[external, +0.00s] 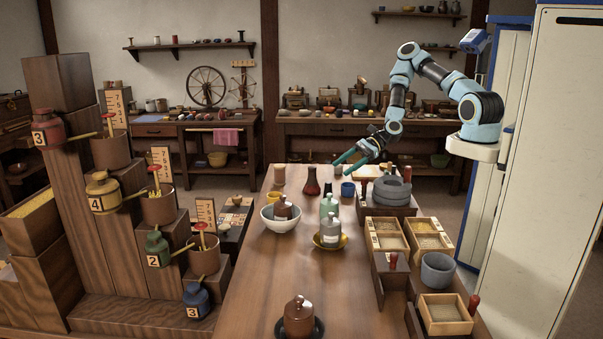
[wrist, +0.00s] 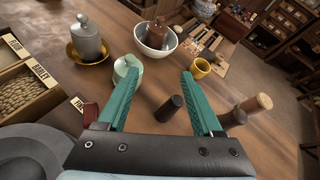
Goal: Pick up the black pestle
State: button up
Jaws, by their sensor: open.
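The black pestle (wrist: 168,108) is a short dark cylinder. In the wrist view it lies between my two green fingers, nearer the palm than the fingertips in the picture. In the external view it looks like the small dark upright piece (external: 328,189) beside the dark red vase (external: 312,183). My gripper (external: 342,169) is open and empty, above the far part of the table. Its fingers (wrist: 158,72) are spread wide on both sides of the pestle in the wrist view, not visibly touching it. The exact height gap is unclear.
A pale green jar (wrist: 126,66) stands by the left finger. A dark red vase (wrist: 234,117) and wooden cylinder (wrist: 258,102) are right of the right finger. A yellow mug (wrist: 200,68), white bowl (external: 280,224) and grey stone rings (external: 391,192) are nearby.

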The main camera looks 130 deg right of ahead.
jog(key=s+d+f+m+h+b, duration=0.1)
jog(key=s+d+f+m+b, duration=0.1)
jog(key=s+d+f+m, duration=0.3)
jog(key=shift+n, duration=0.6)
jog(key=p+x, duration=0.1)
jog(key=x, duration=0.2)
jog(key=a+p+x, duration=0.1)
jog(key=x, duration=0.2)
jog(key=p+x, duration=0.1)
jog(key=x, duration=0.2)
jog(key=shift+w+a+f, duration=0.15)
jog(key=shift+w+f, duration=0.3)
jog(key=shift+f, duration=0.15)
jog(key=shift+w+d+f, duration=0.2)
jog(key=shift+w+f, duration=0.15)
jog(key=shift+w, duration=0.1)
grip_shut()
